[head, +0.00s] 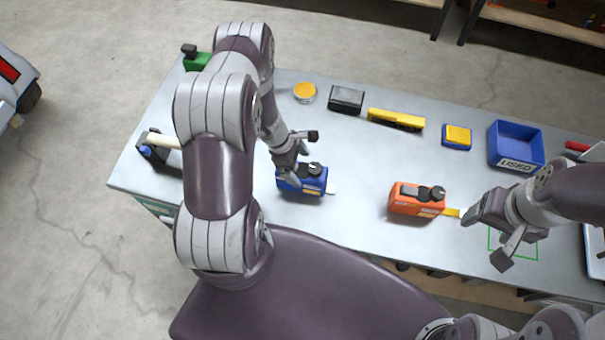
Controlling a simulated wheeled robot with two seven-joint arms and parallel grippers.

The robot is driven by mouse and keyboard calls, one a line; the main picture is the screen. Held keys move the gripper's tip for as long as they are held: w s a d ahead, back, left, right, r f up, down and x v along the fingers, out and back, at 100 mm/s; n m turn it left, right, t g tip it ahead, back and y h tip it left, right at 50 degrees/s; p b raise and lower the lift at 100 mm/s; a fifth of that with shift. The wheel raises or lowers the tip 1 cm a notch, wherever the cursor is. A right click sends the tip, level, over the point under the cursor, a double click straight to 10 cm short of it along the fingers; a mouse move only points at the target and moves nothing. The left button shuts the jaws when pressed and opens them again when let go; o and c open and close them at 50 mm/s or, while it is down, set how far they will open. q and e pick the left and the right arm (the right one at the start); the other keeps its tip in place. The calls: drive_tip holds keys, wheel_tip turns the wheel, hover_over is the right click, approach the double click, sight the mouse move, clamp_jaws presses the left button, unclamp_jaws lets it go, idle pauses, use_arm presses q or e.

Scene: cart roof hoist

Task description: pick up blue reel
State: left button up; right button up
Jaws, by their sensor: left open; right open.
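The blue reel (308,180) sits on the grey table near the middle, with a dark knob on top and a pale tab at its right side. My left gripper (304,155) is open at the blue reel's upper left, its fingers over or beside the reel; I cannot tell whether they touch it. My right gripper (484,236) is open and empty, to the right of an orange reel (416,198), close to that reel's yellow tab.
Along the table's (355,215) back are a yellow round tin (304,91), a black box (346,99), a yellow level (396,119), a yellow-and-blue block (457,136) and a blue bin (516,145) labelled USED. Table between the reels is clear.

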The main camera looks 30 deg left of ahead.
sight(302, 170)
use_arm(q)
drive_tip(key=shift+p+x, duration=0.35)
drive_tip(key=shift+x, duration=1.45)
drive_tip(key=shift+s, duration=0.1)
drive_tip(key=c, duration=1.3)
drive_tip(key=shift+c, duration=0.2)
